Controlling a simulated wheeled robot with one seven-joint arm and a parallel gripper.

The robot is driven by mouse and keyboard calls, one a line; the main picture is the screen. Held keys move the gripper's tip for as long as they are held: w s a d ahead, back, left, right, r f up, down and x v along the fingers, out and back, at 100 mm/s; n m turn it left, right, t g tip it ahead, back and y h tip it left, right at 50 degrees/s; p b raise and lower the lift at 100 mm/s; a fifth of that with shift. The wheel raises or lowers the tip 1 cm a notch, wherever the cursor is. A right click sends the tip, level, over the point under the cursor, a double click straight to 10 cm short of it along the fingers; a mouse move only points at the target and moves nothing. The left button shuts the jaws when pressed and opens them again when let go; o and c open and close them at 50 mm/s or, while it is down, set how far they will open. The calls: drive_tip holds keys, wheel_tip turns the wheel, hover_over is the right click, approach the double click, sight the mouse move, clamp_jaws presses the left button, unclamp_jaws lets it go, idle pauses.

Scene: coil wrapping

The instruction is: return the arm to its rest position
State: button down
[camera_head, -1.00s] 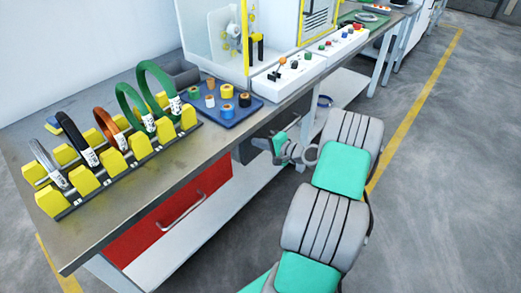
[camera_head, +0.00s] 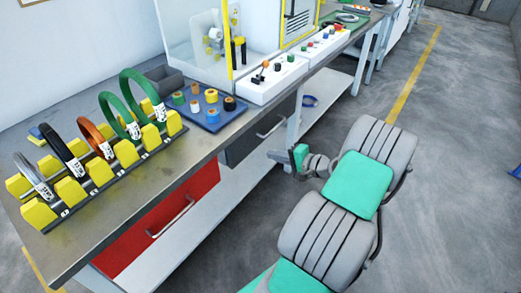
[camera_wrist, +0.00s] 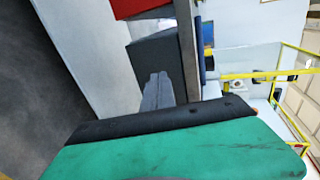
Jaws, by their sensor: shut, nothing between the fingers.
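My gripper (camera_head: 274,155) shows small in the head view, at the end of my bent grey and green arm. It is in front of the bench's (camera_head: 100,229) front edge, beside the dark drawer, and holds nothing. In the wrist view the grey fingers (camera_wrist: 157,92) are together, in front of the dark drawer. The green wrist housing fills the lower part of that view. No coil is near the gripper; the coils stand in the yellow rack (camera_head: 42,212) at the left of the bench.
Green coils (camera_head: 104,108), an orange coil (camera_head: 92,132), a black coil (camera_head: 56,142) and a grey coil (camera_head: 30,170) stand upright. A blue tray (camera_head: 214,124) holds several tape rolls. A white control panel (camera_head: 256,92) is behind.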

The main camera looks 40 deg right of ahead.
drive_tip(key=w+a+r+n+g+p, duration=0.25)
drive_tip(key=a+r+n+g, duration=0.2)
drive_tip(key=a, duration=0.45)
drive_tip(key=w+a+r+n+g+p, duration=0.1)
drive_tip(key=a+r+n+g+p, duration=0.3)
drive_tip(key=a, duration=0.5)
drive_tip(key=s+a+r+n+g+h+p, duration=0.2)
drive_tip(key=s+a+r+n+h+p, duration=0.2)
drive_tip(key=s+a+r, duration=0.8)
wheel_tip(320, 180, up, 2)
drive_tip(key=s+n+p, duration=0.2)
drive_tip(key=p, duration=0.1)
drive_tip(key=shift+s+a+r, duration=0.15)
drive_tip(key=shift+s+a, duration=0.05)
drive_tip(key=shift+s, duration=0.05)
drive_tip(key=shift+n, duration=0.25)
